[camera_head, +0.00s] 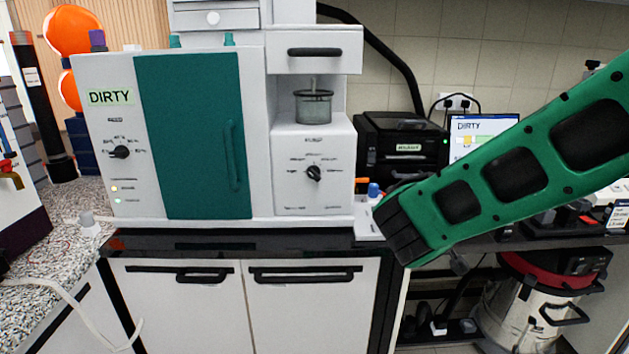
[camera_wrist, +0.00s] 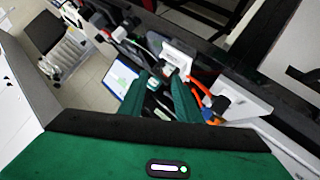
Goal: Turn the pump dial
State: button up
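A white machine has two black dials. One dial (camera_head: 121,152) is on the left panel, beside a teal door (camera_head: 195,135). In the head view my green arm reaches in from the right, ending right of the right block; the gripper fingers cannot be made out there. In the wrist view my gripper (camera_wrist: 158,80) has its two green fingers apart, with no dial visible between them.
A black printer-like box (camera_head: 402,145) and a screen reading DIRTY (camera_head: 484,130) stand behind my arm. A steel drum with a red band (camera_head: 520,305) is below right. Orange and white items (camera_wrist: 200,88) show near the fingers. The dark ledge before the machine is clear.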

jog(key=w+a+r+n+t+y, duration=0.1)
jog(key=w+a+n+t, duration=0.1)
jog(key=a, duration=0.5)
jog(key=w+a+r+n+t+y, duration=0.1)
jog(key=w+a+r+n+t, duration=0.1)
jog(key=a, duration=0.4)
jog(key=n+t+y, duration=0.4)
jog(key=n+y, duration=0.1)
jog(key=y, duration=0.1)
send_near(313, 175)
jog(key=w, duration=0.8)
jog(key=shift+w, duration=0.4)
jog(key=c, duration=0.7)
grip_shut()
